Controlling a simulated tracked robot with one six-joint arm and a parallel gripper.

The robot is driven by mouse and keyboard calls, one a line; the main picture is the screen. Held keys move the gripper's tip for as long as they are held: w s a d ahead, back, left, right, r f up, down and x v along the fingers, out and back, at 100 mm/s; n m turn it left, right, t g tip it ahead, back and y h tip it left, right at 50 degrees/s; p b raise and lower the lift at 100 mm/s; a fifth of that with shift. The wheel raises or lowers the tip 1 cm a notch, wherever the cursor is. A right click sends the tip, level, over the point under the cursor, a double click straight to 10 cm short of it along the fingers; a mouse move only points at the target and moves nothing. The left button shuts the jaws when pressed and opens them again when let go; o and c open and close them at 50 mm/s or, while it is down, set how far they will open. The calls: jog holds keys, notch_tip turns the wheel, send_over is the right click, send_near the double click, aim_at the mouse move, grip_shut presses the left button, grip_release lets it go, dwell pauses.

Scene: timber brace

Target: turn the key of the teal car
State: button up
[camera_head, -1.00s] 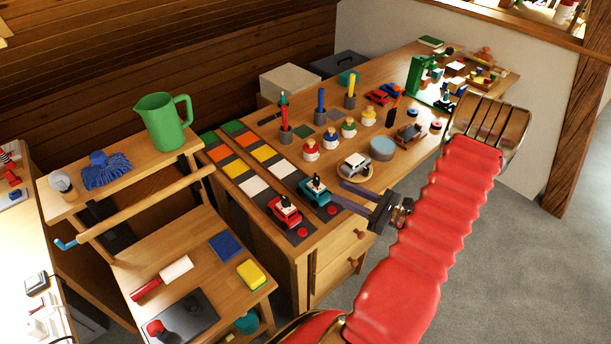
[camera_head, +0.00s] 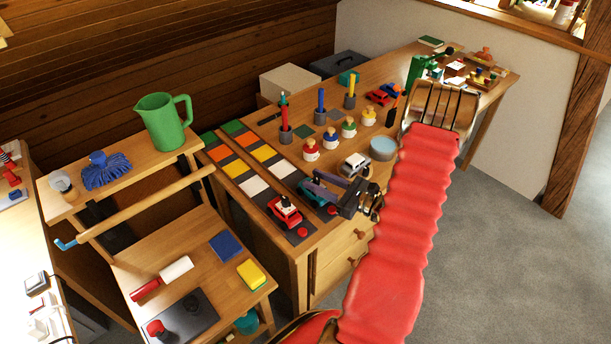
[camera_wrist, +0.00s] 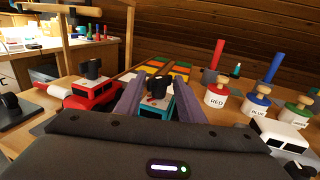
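The teal car (camera_head: 306,196) stands on the dark end of a colored lane, partly hidden by my gripper (camera_head: 311,180) in the head view. In the wrist view the teal car (camera_wrist: 169,112) lies between my two fingers. A black key (camera_wrist: 160,85) stands up from its pale roof. My gripper (camera_wrist: 158,84) is open, with one finger on each side of the key. I cannot tell whether either finger touches it. The red car (camera_head: 285,210), also with a black key, stands to the left; it also shows in the wrist view (camera_wrist: 92,97).
A white car (camera_head: 355,166) stands right of the teal car, and it shows close to my gripper in the wrist view (camera_wrist: 285,137). Peg figures (camera_head: 310,150) and cups holding colored rods stand behind. A red button (camera_head: 302,231) is near the front edge.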

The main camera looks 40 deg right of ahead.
jog(key=shift+x, duration=2.2)
jog(key=shift+c, duration=0.4)
grip_shut()
